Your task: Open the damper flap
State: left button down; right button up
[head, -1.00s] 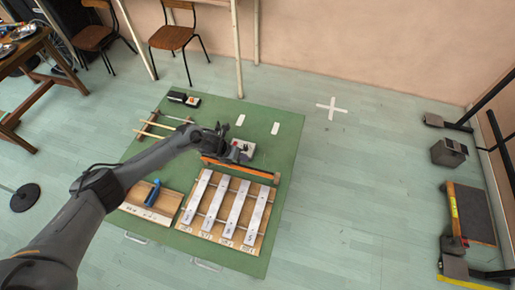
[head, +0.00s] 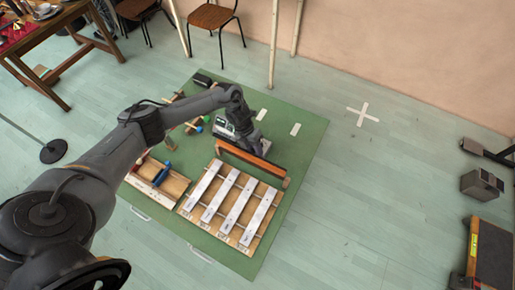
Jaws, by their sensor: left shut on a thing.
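The damper flap (head: 267,169) is a long orange-brown wooden board along the far end of a set of pale metal bars (head: 232,207) on a wooden frame. It looks raised on edge, with its broad face toward me; its exact angle is hard to tell. My left gripper (head: 253,149) reaches over from the left and is shut on the flap's upper edge near the middle. Its fingertips are small and partly hidden by the wrist. My right gripper is not in view.
The green table (head: 303,151) also holds a wooden tray (head: 177,186) with a blue-handled tool (head: 163,174), mallets with coloured heads (head: 199,129), a grey box (head: 222,128) and a black box (head: 202,80). The table's right strip is clear.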

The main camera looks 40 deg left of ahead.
pick_arm(q)
jog(key=c, duration=1)
grip_release()
jog(key=shift+w, duration=0.1)
jog(key=v, duration=1)
jog(key=shift+r, duration=0.35)
jog(key=shift+o, duration=0.3)
jog(key=shift+a, duration=0.15)
